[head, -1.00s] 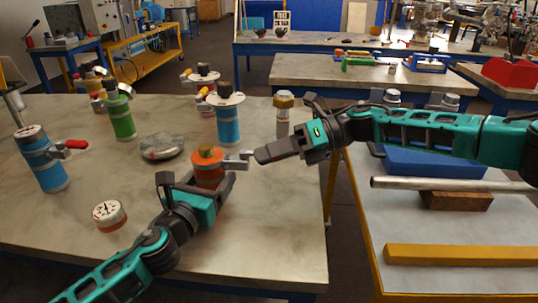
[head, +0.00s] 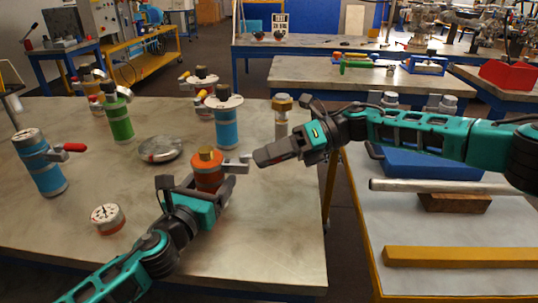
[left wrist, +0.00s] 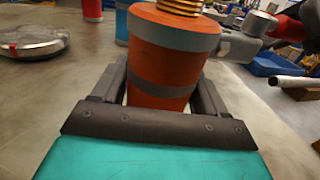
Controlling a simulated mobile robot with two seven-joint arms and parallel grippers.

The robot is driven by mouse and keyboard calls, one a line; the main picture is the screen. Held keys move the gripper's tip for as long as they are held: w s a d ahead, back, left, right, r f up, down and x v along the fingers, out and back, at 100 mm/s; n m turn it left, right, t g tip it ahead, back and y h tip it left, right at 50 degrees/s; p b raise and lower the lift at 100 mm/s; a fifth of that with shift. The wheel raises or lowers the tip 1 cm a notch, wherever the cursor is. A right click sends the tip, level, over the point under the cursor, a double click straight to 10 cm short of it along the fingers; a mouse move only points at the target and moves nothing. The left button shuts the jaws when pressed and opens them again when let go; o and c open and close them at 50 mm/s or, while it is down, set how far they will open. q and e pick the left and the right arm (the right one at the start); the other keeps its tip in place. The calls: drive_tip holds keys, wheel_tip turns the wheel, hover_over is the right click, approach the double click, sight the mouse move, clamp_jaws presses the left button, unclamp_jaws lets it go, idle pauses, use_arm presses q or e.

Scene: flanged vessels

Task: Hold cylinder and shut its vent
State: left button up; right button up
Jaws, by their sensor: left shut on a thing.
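The orange cylinder (head: 208,178) with a grey band and brass top stands upright on the near table. My left gripper (head: 197,188) is shut on it, one finger on each side. The cylinder also fills the middle of the left wrist view (left wrist: 165,60). Its grey vent valve (head: 238,163) sticks out to the right; in the left wrist view the valve (left wrist: 238,45) has a red part (left wrist: 288,28) beside it, probably its lever. My right gripper (head: 262,157) is just right of the valve. Whether it touches the lever, and its finger gap, cannot be made out.
A blue cylinder (head: 228,127) stands behind, a green one (head: 119,122) further left, and a blue one with a red lever (head: 40,165) at far left. A round metal flange (head: 160,149) and a gauge (head: 107,219) lie on the table. The front right tabletop is clear.

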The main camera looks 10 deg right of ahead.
use_arm(q)
drive_tip(key=shift+a, duration=0.1)
drive_tip(key=shift+w+a, duration=0.1)
use_arm(e)
drive_tip(key=v, duration=1.2)
idle(1.0)
use_arm(q)
drive_tip(key=o, duration=1.6)
